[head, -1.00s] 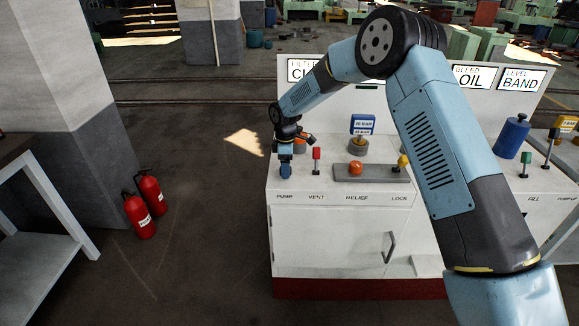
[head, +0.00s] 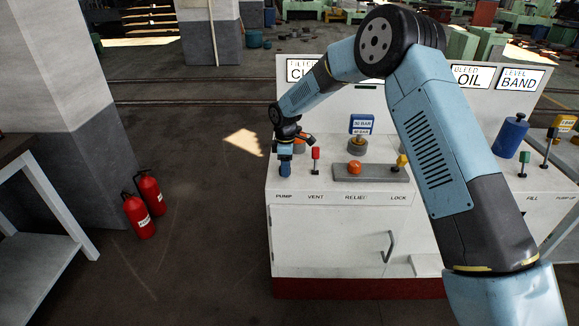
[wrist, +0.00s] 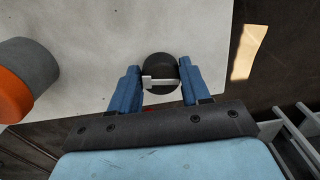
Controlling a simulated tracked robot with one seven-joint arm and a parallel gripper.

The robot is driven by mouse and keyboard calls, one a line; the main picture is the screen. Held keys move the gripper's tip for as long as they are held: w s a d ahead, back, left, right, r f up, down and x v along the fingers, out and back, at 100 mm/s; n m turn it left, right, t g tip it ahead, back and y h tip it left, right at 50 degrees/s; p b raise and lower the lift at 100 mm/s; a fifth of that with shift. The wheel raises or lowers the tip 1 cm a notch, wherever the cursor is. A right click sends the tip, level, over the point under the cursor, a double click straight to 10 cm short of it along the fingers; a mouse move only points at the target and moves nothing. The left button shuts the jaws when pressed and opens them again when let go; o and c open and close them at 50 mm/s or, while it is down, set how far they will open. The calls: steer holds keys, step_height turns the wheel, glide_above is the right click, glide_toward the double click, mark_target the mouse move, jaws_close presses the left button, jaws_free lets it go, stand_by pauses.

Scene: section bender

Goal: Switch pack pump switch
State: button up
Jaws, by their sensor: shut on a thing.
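The pump switch is a round black knob (wrist: 160,66) with a white pointer bar, on the white panel top in the wrist view. The bar lies roughly crosswise in the picture. My gripper (wrist: 159,80) has its two blue fingers on either side of the knob and is shut on it. In the head view my gripper (head: 285,170) points down at the left end of the console (head: 330,240), just behind the "PUMP" label (head: 284,196). The fingers hide the knob there.
A red lever (head: 315,155) stands close right of my gripper, above "VENT". An orange button (head: 355,167) and a yellow-topped lever (head: 401,162) are on a grey plate further right. An orange-and-grey round part (wrist: 20,80) is at the wrist view's left.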

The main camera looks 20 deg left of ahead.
steer(key=m, duration=0.6)
steer(key=shift+w+a+r, duration=0.1)
steer(key=shift+w+r, duration=0.1)
steer(key=shift+w, duration=0.2)
steer(key=m, duration=0.3)
steer(key=shift+m, duration=1.3)
steer(key=shift+d+f, duration=0.1)
steer(key=shift+d, duration=0.1)
steer(key=o, duration=1)
steer(key=shift+s+a+f, duration=0.1)
steer(key=shift+s+a, duration=0.05)
steer(key=shift+o, duration=0.2)
